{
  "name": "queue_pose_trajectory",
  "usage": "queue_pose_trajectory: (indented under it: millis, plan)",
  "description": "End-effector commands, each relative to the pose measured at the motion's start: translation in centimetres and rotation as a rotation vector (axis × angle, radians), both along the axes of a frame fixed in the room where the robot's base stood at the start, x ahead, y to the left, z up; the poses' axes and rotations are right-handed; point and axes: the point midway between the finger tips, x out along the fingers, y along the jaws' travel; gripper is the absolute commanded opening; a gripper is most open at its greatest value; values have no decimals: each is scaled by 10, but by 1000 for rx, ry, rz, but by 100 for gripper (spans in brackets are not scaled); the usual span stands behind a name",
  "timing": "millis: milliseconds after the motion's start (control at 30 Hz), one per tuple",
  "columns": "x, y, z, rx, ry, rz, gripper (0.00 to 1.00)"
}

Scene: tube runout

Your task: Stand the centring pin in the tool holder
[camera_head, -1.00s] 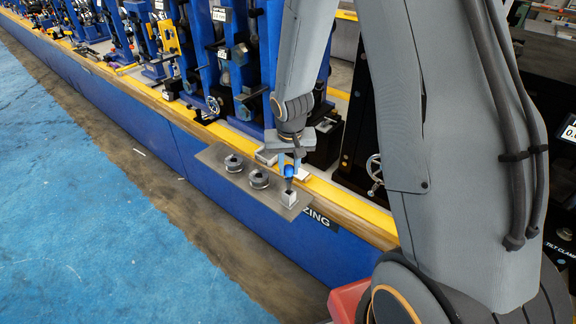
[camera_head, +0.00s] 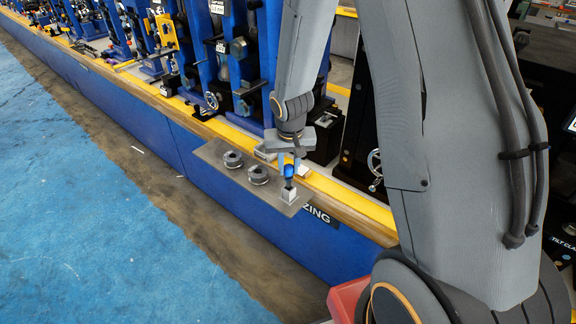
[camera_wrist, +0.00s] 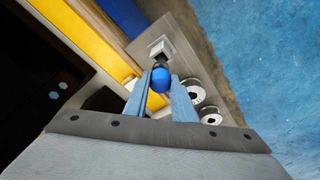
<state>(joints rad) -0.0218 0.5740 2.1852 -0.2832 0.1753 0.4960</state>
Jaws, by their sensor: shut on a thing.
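The centring pin has a round blue knob (camera_head: 289,171) and a short dark shank below it. My gripper (camera_head: 290,162) is shut on the pin and points down at the shelf plate. The tool holder, a small pale square block (camera_head: 288,194), stands near the right end of the plate. The pin is upright, its lower end at the holder's top; I cannot tell whether the tip is inside. In the wrist view the blue knob (camera_wrist: 161,79) lies between the finger ends (camera_wrist: 161,88), and the holder (camera_wrist: 162,47) shows just beyond it, partly covered.
The grey plate (camera_head: 222,163) juts out from the yellow-topped blue bench edge (camera_head: 340,203). Two grey ringed rollers (camera_head: 233,159) (camera_head: 258,175) stand on it, left of the holder. Blue mill stands (camera_head: 243,75) rise behind. The blue floor (camera_head: 90,200) in front is clear.

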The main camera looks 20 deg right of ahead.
Motion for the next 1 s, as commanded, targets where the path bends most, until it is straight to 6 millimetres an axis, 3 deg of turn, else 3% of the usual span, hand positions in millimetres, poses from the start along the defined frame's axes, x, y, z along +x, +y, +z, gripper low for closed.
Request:
queue_pose_trajectory:
  millis: [933,967,1000]
  plan:
    - [1,0,-40,1,-1,0,0]
    - [0,0,-39,1,-1,0,28]
    - [0,0,-39,1,-1,0,35]
